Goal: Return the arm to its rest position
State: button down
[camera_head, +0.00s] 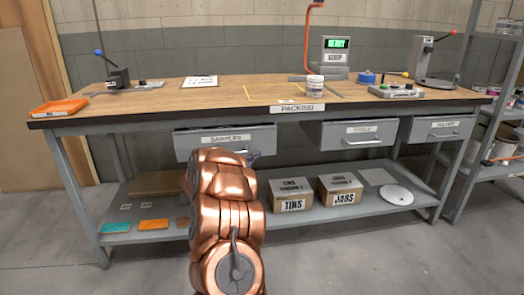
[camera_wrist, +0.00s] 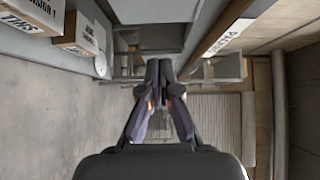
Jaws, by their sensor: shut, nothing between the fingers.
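My arm stands folded in copper links in front of the packing bench in the head view. My gripper (camera_head: 253,157) is mostly hidden behind the arm there; only a small dark part shows, in front of the drawers. In the wrist view my gripper (camera_wrist: 158,66) has its two dark fingers together at the tips, with nothing visible between them. The fingers point along the bench's front, apart from the boxes and the bench edge.
The bench (camera_head: 180,100) spans the view, with the samples drawer (camera_head: 225,146) behind my arm. A tins box (camera_head: 290,194) and a jars box (camera_head: 340,190) stand on the lower shelf. Floor in front looks clear.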

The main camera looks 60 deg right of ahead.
jog(key=shift+a, duration=1.4)
